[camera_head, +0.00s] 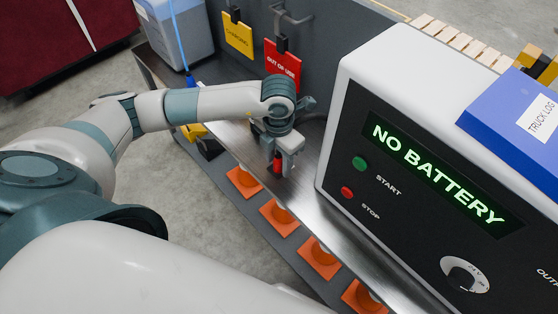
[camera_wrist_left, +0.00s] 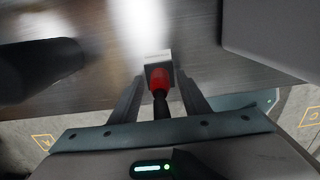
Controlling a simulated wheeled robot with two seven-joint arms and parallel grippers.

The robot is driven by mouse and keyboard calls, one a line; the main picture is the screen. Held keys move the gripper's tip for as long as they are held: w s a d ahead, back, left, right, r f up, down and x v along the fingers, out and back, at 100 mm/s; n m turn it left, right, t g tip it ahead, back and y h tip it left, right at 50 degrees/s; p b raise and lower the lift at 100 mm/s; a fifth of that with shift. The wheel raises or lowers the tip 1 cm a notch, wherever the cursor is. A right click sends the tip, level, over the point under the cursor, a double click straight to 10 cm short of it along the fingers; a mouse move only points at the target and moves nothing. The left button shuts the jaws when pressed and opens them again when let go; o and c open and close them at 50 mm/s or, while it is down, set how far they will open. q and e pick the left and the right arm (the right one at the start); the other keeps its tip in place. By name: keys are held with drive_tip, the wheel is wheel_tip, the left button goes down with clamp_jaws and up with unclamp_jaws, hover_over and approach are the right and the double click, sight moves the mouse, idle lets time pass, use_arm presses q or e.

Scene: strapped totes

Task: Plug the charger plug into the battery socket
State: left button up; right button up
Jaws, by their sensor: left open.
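My left gripper (camera_head: 279,167) points down over the steel worktop, beside the charger. Its jaws are open, with one finger on each side of a red plug (camera_head: 277,162). In the left wrist view the red plug (camera_wrist_left: 160,79) lies between the fingertips, with a black tail (camera_wrist_left: 161,106) towards the palm and a pale grey block (camera_wrist_left: 158,57) at its far end. I cannot tell whether the fingers touch it. The charger (camera_head: 345,110) shows NO BATTERY on its display (camera_head: 435,172). I cannot make out the battery socket. My right gripper is not in view.
Yellow (camera_head: 237,35) and red OUT OF USE (camera_head: 282,66) tags hang on the back panel. A blue binder (camera_head: 490,110) lies on the charger. Orange cones (camera_head: 279,216) line the lower shelf. A grey tote (camera_head: 180,40) stands at the back left. Worktop left of the charger is narrow.

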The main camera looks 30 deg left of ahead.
sight(278, 152)
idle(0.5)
use_arm(q)
clamp_jaws()
drive_tip(key=shift+r, duration=0.15)
drive_tip(key=shift+r+p, duration=1.55)
drive_tip(key=shift+r, duration=1.25)
drive_tip(key=shift+r, duration=0.15)
drive_tip(key=shift+r+p, duration=0.6)
drive_tip(key=shift+r, duration=0.3)
drive_tip(key=shift+r+p, duration=1.05)
drive_tip(key=shift+r, duration=1)
